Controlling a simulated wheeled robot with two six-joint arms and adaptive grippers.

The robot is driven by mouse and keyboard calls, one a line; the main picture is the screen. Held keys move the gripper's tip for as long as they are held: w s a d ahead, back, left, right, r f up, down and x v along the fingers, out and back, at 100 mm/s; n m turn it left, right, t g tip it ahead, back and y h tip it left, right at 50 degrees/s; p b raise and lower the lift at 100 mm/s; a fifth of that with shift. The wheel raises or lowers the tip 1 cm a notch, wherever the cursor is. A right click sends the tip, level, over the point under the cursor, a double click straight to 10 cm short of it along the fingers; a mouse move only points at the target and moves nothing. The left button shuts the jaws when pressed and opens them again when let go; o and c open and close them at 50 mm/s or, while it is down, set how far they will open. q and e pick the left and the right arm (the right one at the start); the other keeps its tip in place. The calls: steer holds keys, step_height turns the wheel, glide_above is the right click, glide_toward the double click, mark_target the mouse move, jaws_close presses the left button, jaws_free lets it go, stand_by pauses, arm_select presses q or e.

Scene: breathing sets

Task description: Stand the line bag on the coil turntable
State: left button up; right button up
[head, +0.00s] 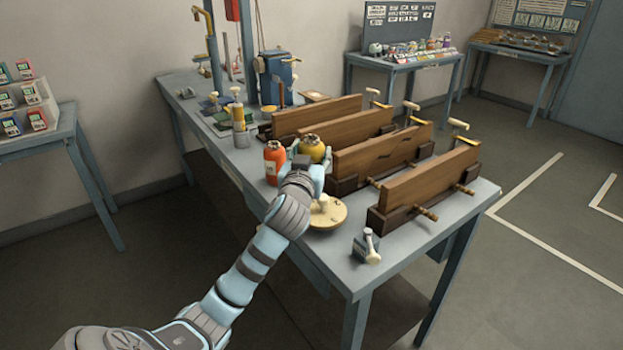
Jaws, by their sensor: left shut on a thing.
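My left gripper (310,160) reaches over the near part of the workbench and is shut on a yellow rounded bag with a dark top, which I take to be the line bag (313,146). The bag looks upright; its lower part is hidden behind my gripper. The coil turntable (332,215) is a round cream disc with a small pale knob, on the bench nearer than the bag and slightly right. My wrist covers its left part. I cannot tell whether the bag touches the bench. My right gripper is not in view.
An orange cylinder (273,163) stands close left of my gripper. Several wooden boards in clamps (430,185) fill the bench's right side. A small grey block with a pale lever (367,246) sits at the near corner. A yellow cylinder (239,118) stands farther back.

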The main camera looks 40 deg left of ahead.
arm_select(q)
step_height(320, 180, down, 5)
steer(key=shift+s+d+r+b, duration=0.1)
steer(key=shift+s+r+b, duration=0.1)
steer(key=shift+b, duration=0.45)
steer(key=shift+w+r, duration=0.1)
steer(key=o, duration=1.5)
steer(key=shift+o, duration=0.2)
steer(key=p+v, duration=0.1)
steer(key=v, duration=1.1)
